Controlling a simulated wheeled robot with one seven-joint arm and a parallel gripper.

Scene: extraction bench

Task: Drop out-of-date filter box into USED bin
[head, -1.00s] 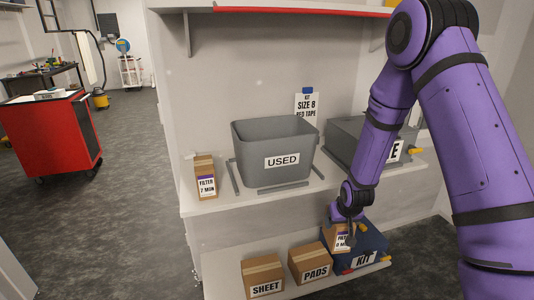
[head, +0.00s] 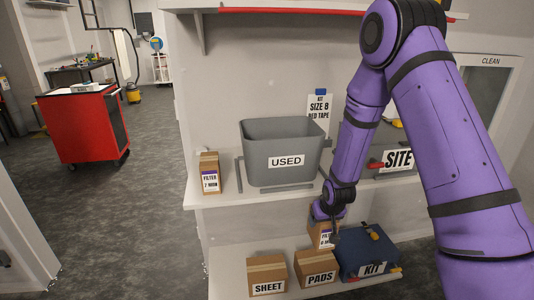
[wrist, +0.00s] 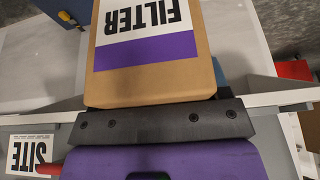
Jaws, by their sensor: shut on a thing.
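A brown filter box (head: 320,228) with a white and purple label is held in my gripper (head: 332,226). In the head view it hangs above the lower shelf, left of the blue KIT case. In the wrist view the box (wrist: 150,82) fills the upper middle against the dark jaw, and its label reads FILTER; the smaller print below is unreadable. The grey open USED bin (head: 282,145) stands on the upper shelf, up and left of my gripper. The bin's floor is hidden. Another box labelled FILTER 7 MON (head: 209,172) stands on that shelf left of the bin.
The SHEET box (head: 267,272), PADS box (head: 316,267) and blue KIT case (head: 366,250) sit on the lower shelf. A grey SITE case (head: 385,171) is right of the bin. The upper shelf's front edge (head: 265,195) lies between my gripper and the bin. Grey strips surround the bin's base.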

